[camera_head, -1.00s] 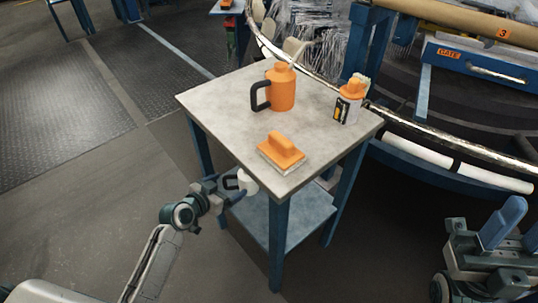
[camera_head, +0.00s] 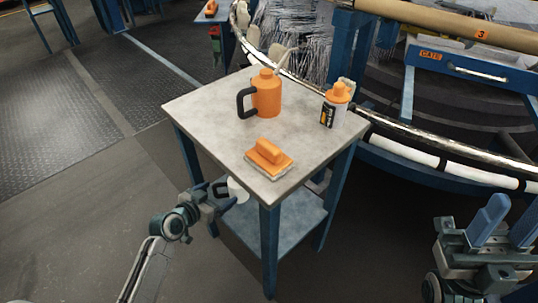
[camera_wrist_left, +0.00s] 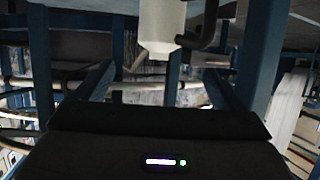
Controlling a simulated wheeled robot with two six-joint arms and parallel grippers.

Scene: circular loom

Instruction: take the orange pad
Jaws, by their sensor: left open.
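The orange pad (camera_head: 268,158) has an orange handle block on a flat base with a pale underside. It lies on the grey tabletop (camera_head: 205,107) near the front corner. My left gripper (camera_head: 226,198) is open, below and left of the pad, beside the table and lower than its top. It is apart from the pad. A white container (camera_head: 237,190) with a dark handle shows right by its fingers; I cannot tell whether they touch. It also shows at the top of the left wrist view (camera_wrist_left: 161,28); the pad does not. My right gripper (camera_head: 507,232) is at the lower right, blue fingers apart, empty.
An orange jug (camera_head: 266,95) with a black handle stands behind the pad. A bottle with an orange cap (camera_head: 334,106) stands at the right. The table has blue legs and a lower shelf (camera_head: 285,233). The curved loom rail (camera_head: 410,157) runs behind it.

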